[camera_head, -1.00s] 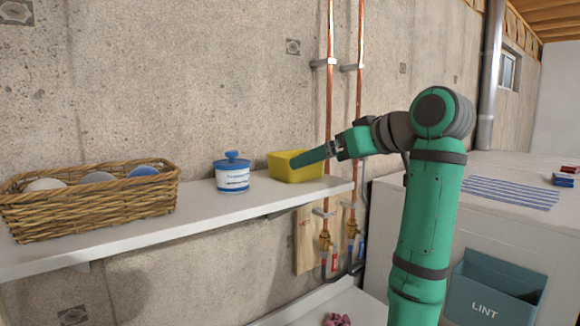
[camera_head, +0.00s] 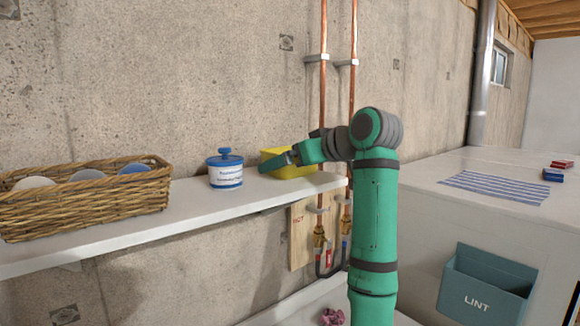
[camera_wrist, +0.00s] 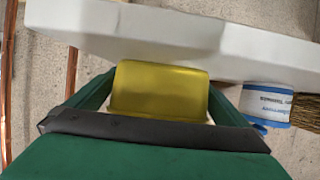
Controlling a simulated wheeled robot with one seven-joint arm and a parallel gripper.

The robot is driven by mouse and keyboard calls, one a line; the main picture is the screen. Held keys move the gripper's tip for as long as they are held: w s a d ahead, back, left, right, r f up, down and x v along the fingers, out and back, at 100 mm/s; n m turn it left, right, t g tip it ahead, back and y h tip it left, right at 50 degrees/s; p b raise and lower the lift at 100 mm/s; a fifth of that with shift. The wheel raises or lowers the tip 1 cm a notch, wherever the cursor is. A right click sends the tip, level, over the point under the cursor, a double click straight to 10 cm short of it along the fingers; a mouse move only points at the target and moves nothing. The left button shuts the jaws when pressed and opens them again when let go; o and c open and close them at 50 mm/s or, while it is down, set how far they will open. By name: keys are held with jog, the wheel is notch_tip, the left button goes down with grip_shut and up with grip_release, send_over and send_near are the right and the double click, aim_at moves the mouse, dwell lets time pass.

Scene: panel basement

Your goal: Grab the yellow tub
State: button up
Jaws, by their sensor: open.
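The yellow tub (camera_head: 290,172) stands on the white shelf (camera_head: 130,229) near its right end. In the head view my gripper (camera_head: 277,163) is in front of the tub and hides part of it. In the wrist view the yellow tub (camera_wrist: 160,90) sits between the two green fingers of my open gripper (camera_wrist: 158,92). One finger is on each side of it. I cannot tell whether the fingers touch it.
A blue and white lidded container (camera_head: 226,170) stands left of the tub. A wicker basket (camera_head: 85,203) is farther left. Copper pipes (camera_head: 323,90) run up the wall behind the shelf's right end. A teal lint bin (camera_head: 487,288) is at the lower right.

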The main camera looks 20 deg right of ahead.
jog(key=shift+w, duration=0.2)
jog(key=shift+c, duration=0.3)
jog(key=shift+a, duration=0.1)
jog(key=c, duration=0.8)
